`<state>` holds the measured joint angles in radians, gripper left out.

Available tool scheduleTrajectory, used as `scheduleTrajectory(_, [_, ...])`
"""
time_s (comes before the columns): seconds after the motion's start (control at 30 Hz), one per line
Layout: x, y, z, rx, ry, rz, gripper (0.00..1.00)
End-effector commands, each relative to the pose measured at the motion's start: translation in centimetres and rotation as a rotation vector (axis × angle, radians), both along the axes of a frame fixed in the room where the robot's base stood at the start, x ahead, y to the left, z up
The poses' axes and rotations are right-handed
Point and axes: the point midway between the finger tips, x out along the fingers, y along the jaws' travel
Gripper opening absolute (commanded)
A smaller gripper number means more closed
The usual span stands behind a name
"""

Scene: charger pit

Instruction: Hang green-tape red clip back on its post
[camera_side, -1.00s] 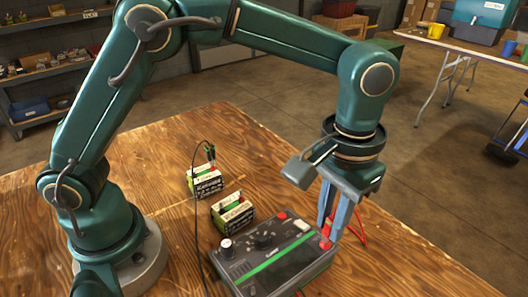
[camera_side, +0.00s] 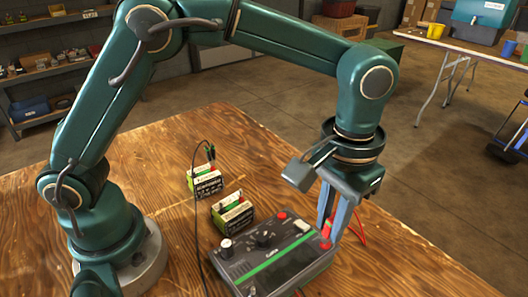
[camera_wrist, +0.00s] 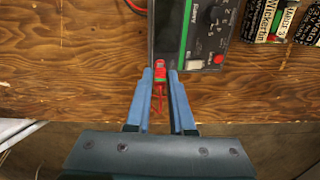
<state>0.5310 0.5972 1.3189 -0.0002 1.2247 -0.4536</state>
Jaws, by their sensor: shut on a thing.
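My gripper (camera_side: 338,231) is shut on the red clip (camera_side: 326,243) at the right end of the charger (camera_side: 275,262). Red cable trails from the clip between the fingers. The charger is a grey box with a green stripe, knobs and a red button (camera_side: 282,216). The post at the clip is hidden by the clip and fingers, so I cannot tell whether the clip is seated on it.
Two batteries stand behind the charger: a near one (camera_side: 233,213) and a far one (camera_side: 205,182) with a dark clip (camera_side: 210,152) and black cable (camera_side: 199,215). The wooden tabletop (camera_side: 420,265) is clear at the right.

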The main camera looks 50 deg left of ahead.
Motion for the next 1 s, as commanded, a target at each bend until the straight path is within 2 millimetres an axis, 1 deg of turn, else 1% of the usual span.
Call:
scheduleTrajectory(0.4, [-0.01, 0.01, -0.09, 0.000, 0.000, 0.000, 0.00])
scheduleTrajectory(0.43, [-0.01, 0.01, -0.09, 0.000, 0.000, 0.000, 0.25])
scheduleTrajectory(0.47, [-0.01, 0.01, -0.09, 0.000, 0.000, 0.000, 0.36])
scheduleTrajectory(0.5, [-0.01, 0.01, -0.09, 0.000, 0.000, 0.000, 0.52])
scheduleTrajectory(0.53, [-0.01, 0.01, -0.09, 0.000, 0.000, 0.000, 0.56])
scheduleTrajectory(1.0, [-0.01, 0.01, -0.09, 0.000, 0.000, 0.000, 0.56])
